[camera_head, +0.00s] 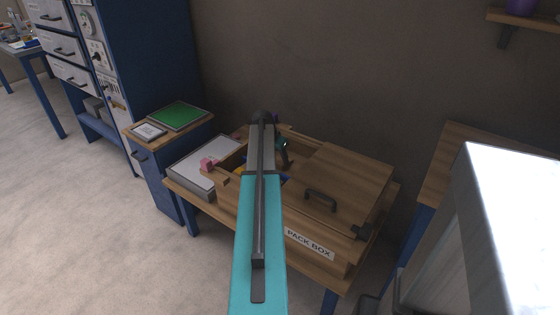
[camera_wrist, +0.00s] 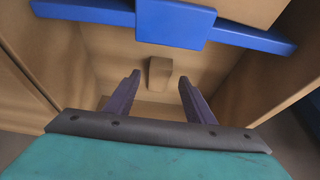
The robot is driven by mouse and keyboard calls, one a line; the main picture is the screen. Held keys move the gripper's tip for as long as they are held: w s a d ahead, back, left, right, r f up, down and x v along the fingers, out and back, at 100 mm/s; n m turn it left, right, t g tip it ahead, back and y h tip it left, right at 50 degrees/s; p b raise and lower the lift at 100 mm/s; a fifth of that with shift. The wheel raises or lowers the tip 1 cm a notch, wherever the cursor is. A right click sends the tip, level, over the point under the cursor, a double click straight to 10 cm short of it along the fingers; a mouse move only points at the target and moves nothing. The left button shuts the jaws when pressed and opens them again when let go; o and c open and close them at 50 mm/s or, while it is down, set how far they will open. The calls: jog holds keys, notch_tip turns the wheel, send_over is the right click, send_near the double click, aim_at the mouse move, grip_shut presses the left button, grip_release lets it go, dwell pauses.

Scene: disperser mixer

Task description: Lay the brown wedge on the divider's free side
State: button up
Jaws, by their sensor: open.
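A small brown block (camera_wrist: 160,72), which looks like the brown wedge, sits inside a box with brown walls in the wrist view. My gripper (camera_wrist: 160,76) is open, with its two purple fingers pointing into the box and the brown block showing between and beyond their tips. The fingers do not appear to touch it. A blue bar with a wider middle part (camera_wrist: 175,22) crosses the box at the top of the wrist view; I cannot tell whether it is the divider. In the head view my arm hides much of the box opening, and the wedge cannot be made out.
The pack box (camera_head: 310,244) stands on a wooden table, with a handled wooden lid (camera_head: 345,180) over its right part. A pink object (camera_head: 208,165) is near a white-topped tray (camera_head: 195,180) on the left. A grey-white cabinet (camera_head: 510,220) stands close at the right.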

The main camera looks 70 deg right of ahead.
jog(key=s+v, duration=0.1)
jog(key=v, duration=0.7)
jog(key=shift+w+a+r, duration=0.15)
jog(key=shift+w+r, duration=0.2)
jog(key=shift+w, duration=0.2)
